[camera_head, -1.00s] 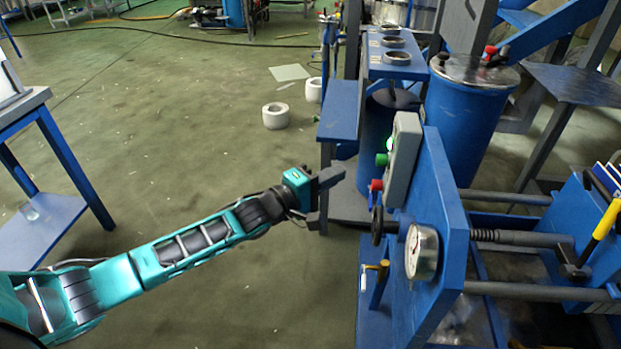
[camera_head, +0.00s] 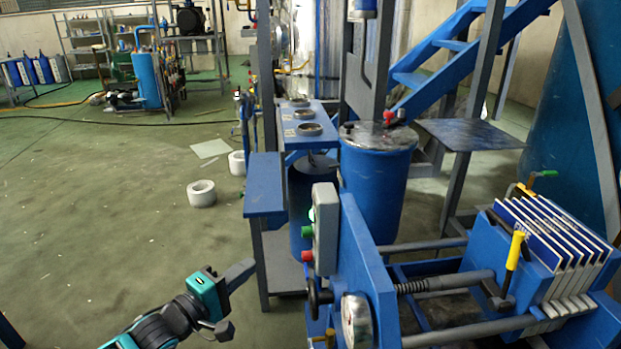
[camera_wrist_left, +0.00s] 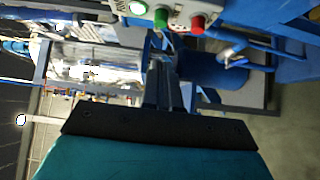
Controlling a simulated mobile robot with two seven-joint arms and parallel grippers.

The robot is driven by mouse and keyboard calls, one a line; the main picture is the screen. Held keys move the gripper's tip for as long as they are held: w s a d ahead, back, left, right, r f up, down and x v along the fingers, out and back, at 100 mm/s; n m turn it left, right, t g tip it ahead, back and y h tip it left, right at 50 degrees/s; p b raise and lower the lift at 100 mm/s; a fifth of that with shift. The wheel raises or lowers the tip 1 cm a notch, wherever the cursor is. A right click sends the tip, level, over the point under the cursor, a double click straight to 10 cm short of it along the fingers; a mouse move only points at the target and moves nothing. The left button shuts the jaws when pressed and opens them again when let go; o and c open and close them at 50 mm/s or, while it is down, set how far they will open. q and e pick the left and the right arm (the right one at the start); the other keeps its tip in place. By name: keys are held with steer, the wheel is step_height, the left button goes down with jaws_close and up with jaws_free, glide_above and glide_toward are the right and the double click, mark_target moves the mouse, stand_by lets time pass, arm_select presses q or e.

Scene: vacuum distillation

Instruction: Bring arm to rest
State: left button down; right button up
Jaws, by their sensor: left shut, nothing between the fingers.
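My left arm comes in at the bottom left of the head view. Its gripper (camera_head: 240,280) is shut and empty, in the air left of the blue press frame. In the left wrist view the shut fingers (camera_wrist_left: 163,85) point away from the camera, apart from the control box above them. The grey control box (camera_head: 325,229) carries a green button (camera_head: 307,232) and a red button (camera_head: 307,256); it also shows in the left wrist view (camera_wrist_left: 180,12). My right gripper is not in view.
The blue press (camera_head: 363,265) with a pressure gauge (camera_head: 356,321) and handwheel stands right of the gripper. A blue tank (camera_head: 375,185) and a shelf with ring holders (camera_head: 308,130) stand behind. White rings (camera_head: 201,193) lie on the floor. Open floor (camera_head: 90,240) is at left.

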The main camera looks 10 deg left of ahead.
arm_select(q)
steer(key=s+d+f+m+g+y+p, duration=0.1)
steer(key=s+f+m+g+y+p, duration=0.1)
steer(key=s+m, duration=0.5)
steer(key=s+d+f+m+g+y+p, duration=0.2)
steer(key=s+m+p, duration=0.4)
steer(key=s, duration=0.8)
step_height(320, 180, down, 3)
steer(key=shift+r+m+g+y, duration=0.1)
steer(key=shift+m+g+y, duration=0.4)
steer(key=shift+m+y, duration=0.55)
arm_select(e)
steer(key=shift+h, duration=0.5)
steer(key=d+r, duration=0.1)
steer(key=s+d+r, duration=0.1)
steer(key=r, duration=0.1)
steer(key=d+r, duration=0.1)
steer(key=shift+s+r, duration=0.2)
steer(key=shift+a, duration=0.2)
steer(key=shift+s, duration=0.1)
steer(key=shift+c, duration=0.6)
arm_select(q)
steer(key=shift+d, duration=0.15)
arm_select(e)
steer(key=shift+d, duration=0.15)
